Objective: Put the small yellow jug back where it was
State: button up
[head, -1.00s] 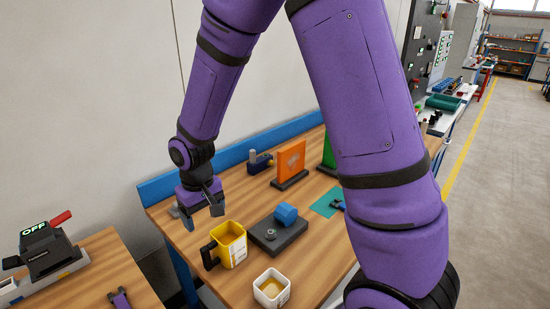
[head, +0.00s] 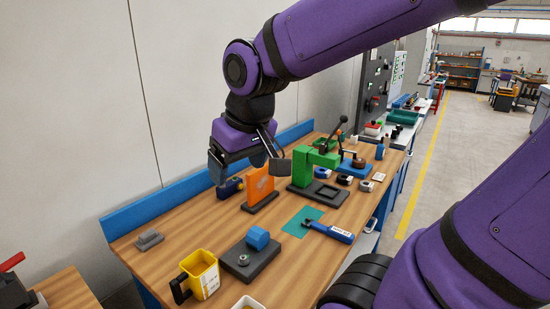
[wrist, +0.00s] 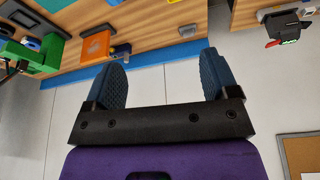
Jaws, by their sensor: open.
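The small yellow jug (head: 203,276) stands upright near the front left of the wooden workbench (head: 175,235), its black handle facing left. A white label shows on its side. My gripper (head: 246,168) is open and empty, above the back of the bench and well behind the jug, close to the orange upright plate. Its two dark ridged fingers (wrist: 160,75) also show spread apart in the wrist view, with bare wall between them. I cannot make out the jug in the wrist view.
A dark plate with a blue cylinder (head: 257,238) sits right of the jug, with a white cup (head: 248,303) in front. The orange plate (head: 258,186) and green press (head: 315,168) stand behind. A grey block (head: 149,240) lies on otherwise clear wood at left.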

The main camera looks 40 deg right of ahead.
jog(key=s+d+r+t, duration=0.1)
jog(key=s+d+r, duration=0.1)
jog(key=s, duration=0.5)
jog(key=shift+s+r, duration=0.2)
jog(key=shift+r, duration=0.25)
dwell(0.7)
